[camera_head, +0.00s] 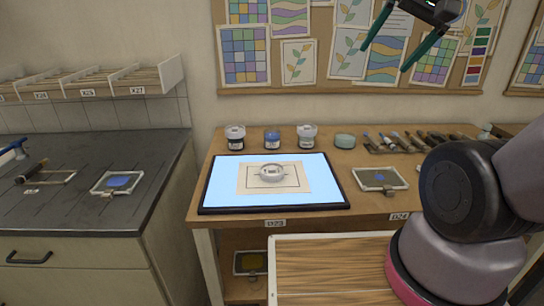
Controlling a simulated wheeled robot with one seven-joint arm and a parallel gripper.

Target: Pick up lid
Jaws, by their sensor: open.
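A round pale grey piece (271,173), which looks like a lid with a small raised part on top, lies on a paper sheet (246,184) with a drawn rectangle. The sheet lies on the lit light pad (222,178) on the wooden table. My gripper (385,58) is at the top right of the view, open with its two teal fingers spread. Nothing shows between the fingers. It is high up in front of the pinboard and well apart from the round piece.
Jars with white (235,138), blue (272,139) and white (307,136) tops stand behind the pad. A green round pot (345,141) and several brushes lie right of them. A small framed panel (380,179) lies right of the pad. A dark counter (60,205) is left.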

